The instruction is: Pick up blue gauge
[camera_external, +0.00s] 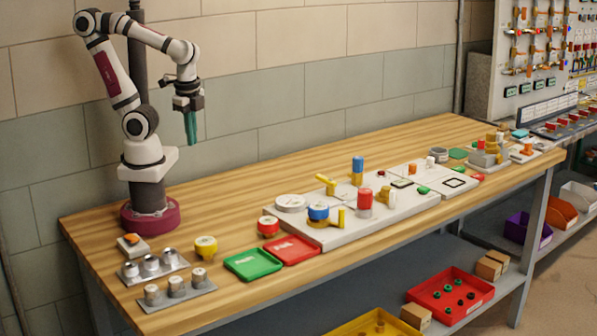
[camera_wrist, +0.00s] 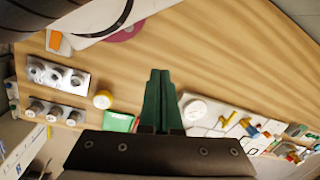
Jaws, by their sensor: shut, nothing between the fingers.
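The blue gauge (camera_external: 318,212) is a short round piece with a blue band and pale face, on the left end of a pale board (camera_external: 350,232). Yellow parts are close beside and under it. In the wrist view I cannot clearly make it out among the small coloured parts. My gripper (camera_external: 191,142) hangs high above the bench, left of and apart from the gauge, with its green fingers pointing down. The fingers also show in the wrist view (camera_wrist: 160,76), closed together and empty.
A red gauge (camera_external: 269,227), a yellow gauge (camera_external: 206,247), a white disc (camera_external: 291,203) and green (camera_external: 253,264) and red (camera_external: 293,249) trays are nearby. A red cylinder (camera_external: 365,198) and a blue-topped cylinder (camera_external: 357,165) stand on the board. The bench's back strip is clear.

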